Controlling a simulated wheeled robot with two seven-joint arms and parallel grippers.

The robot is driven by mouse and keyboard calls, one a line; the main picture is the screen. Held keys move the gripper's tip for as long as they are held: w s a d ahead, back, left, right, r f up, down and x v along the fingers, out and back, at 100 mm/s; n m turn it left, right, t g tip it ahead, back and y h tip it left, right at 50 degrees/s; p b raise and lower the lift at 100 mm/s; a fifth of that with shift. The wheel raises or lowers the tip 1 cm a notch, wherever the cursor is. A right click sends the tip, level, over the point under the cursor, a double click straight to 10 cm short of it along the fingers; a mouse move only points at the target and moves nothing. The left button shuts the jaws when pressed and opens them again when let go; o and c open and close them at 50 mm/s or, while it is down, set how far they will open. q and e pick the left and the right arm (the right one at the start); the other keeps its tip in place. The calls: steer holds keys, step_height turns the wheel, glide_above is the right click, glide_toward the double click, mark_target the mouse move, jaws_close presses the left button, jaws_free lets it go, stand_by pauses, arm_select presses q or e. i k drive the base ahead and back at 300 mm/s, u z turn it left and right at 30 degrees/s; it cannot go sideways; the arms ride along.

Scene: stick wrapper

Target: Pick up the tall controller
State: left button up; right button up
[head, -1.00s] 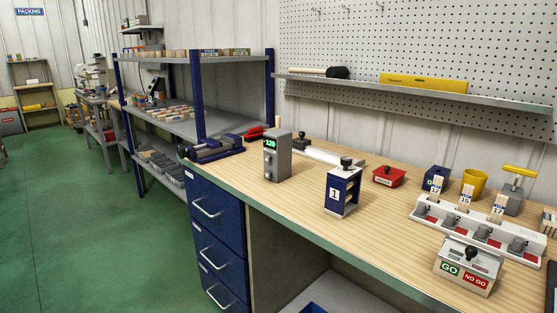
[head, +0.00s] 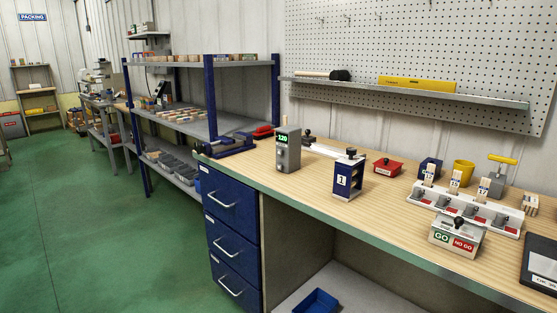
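The tall controller (head: 288,149) is a grey upright box with a green lit display near its top. It stands on the wooden workbench (head: 385,212), near the bench's left end in the head view. Neither of my grippers shows in the head view.
A blue vise (head: 226,146) is left of the controller. A blue block marked 1 (head: 348,177) stands to its right. A red box (head: 388,167), a white rack (head: 465,209) and a GO/NO GO box (head: 457,237) are farther right. Green floor (head: 110,225) is open at left.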

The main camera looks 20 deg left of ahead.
mark_target(288, 138)
steer(key=z, duration=0.1)
steer(key=k, duration=0.6)
steer(key=u, duration=1.05)
steer(key=i, duration=0.9)
steer(key=u, duration=0.2)
